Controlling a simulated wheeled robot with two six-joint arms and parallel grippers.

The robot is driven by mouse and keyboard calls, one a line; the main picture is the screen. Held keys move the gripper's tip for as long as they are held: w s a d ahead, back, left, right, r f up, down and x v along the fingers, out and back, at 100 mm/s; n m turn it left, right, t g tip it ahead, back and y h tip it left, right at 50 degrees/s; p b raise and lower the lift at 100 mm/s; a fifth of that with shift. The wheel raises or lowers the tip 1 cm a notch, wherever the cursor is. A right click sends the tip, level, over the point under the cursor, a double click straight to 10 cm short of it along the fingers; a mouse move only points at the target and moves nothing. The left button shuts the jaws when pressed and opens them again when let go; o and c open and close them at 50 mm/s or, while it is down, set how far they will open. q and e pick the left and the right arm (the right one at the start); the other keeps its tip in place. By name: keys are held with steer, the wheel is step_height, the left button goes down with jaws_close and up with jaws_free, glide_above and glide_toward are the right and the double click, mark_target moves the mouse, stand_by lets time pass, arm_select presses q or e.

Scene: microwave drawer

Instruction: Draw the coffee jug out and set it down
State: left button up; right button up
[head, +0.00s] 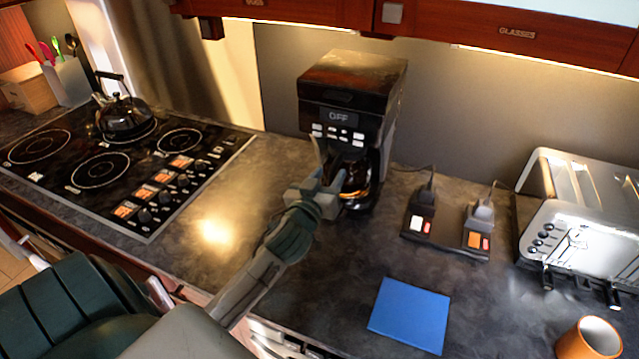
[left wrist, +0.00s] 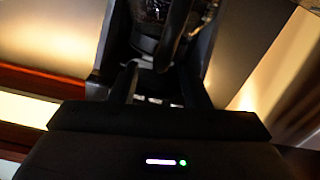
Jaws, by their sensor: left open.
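A black coffee maker (head: 352,98) with a display reading OFF stands against the back wall. The dark glass coffee jug (head: 358,182) sits in its lower bay. My left gripper (head: 328,172) is at the front of the bay, close to the jug, with its fingers apart. In the left wrist view the open fingers (left wrist: 155,85) reach toward the jug (left wrist: 150,22), with its dark handle (left wrist: 172,42) between or just beyond the tips. I cannot tell whether they touch it. A blue square mat (head: 410,315) lies bare on the counter. My right gripper is out of view.
A stove (head: 115,165) with a kettle (head: 124,115) is on the left. Two switch units (head: 447,230) with plugs sit right of the coffee maker. A toaster (head: 585,215) and an orange mug (head: 590,340) are at the right. The counter between coffee maker and mat is clear.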

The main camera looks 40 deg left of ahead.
mark_target(331, 171)
arm_select(q)
steer(key=p+x, duration=0.1)
steer(key=x, duration=0.2)
steer(key=shift+w+a, duration=0.1)
steer(key=shift+w, duration=0.4)
steer(key=shift+c, duration=0.6)
jaws_close()
steer(key=shift+r, duration=0.2)
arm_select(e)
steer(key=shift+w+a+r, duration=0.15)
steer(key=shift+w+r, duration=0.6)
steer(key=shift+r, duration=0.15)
arm_select(q)
steer(key=shift+r, duration=0.1)
